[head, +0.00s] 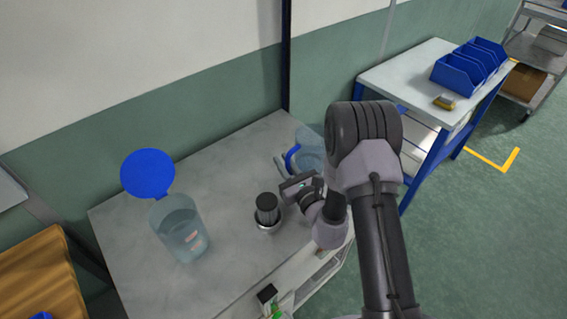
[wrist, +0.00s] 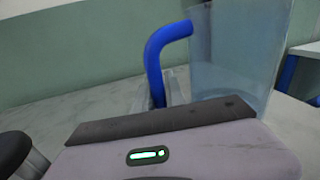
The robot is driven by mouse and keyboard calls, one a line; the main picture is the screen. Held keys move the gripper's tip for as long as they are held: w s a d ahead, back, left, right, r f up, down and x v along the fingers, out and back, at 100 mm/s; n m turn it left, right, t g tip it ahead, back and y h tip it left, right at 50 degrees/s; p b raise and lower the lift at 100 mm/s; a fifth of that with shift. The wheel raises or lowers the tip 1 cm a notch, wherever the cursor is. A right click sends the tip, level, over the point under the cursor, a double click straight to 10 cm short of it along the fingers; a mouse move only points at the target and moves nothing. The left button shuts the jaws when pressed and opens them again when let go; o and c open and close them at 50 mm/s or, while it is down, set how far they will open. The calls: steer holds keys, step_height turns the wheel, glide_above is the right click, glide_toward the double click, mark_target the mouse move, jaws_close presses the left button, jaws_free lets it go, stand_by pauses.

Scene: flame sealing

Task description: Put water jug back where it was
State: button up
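The water jug (head: 311,146), clear with a blue handle (head: 291,158), is upright at the back right corner of the grey worktable. My arm hides part of it, and its base is not clear to see. In the wrist view the clear jug wall (wrist: 240,50) is at the right and the blue handle (wrist: 154,62) rises in the middle. My gripper (head: 281,166) is at the handle, with its pale fingers (wrist: 160,92) on either side of the handle's lower end. I cannot tell whether the fingers press on it.
A clear container (head: 180,230) with a blue round lid (head: 147,174) tipped open stands on the left of the worktable (head: 225,165). A dark cylinder in a metal base (head: 267,212) stands close to my gripper. A side table (head: 405,78) with blue bins (head: 460,72) is at right.

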steer(key=o, duration=0.4)
steer(key=shift+o, duration=0.2)
